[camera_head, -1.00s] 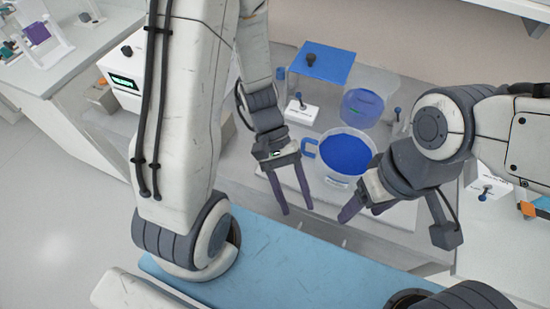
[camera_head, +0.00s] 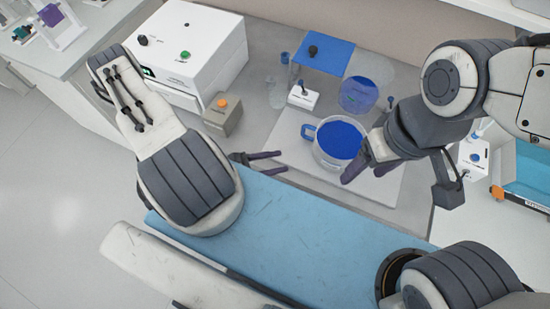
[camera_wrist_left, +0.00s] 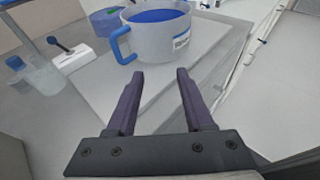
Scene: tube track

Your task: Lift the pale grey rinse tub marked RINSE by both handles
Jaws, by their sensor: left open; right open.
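The pale grey rinse tub (camera_head: 325,156), filled with blue, stands upright on a light board at the middle right of the head view. Its blue left handle (camera_head: 308,132) is free, and it also shows in the left wrist view (camera_wrist_left: 121,45). The tub's right side is partly hidden by my right gripper. My left gripper (camera_head: 282,161) is open and empty, in front and to the left of the tub, apart from it. My right gripper (camera_head: 364,178) is open at the tub's right side; I cannot tell whether it touches. The tub's label (camera_wrist_left: 182,39) is too small to read.
A white machine (camera_head: 190,45) and a small grey box with an orange knob (camera_head: 222,112) stand at the left. Behind the tub are a blue-topped stand (camera_head: 325,52) and a clear vessel with blue liquid (camera_head: 360,95). The board (camera_head: 380,193) is clear in front.

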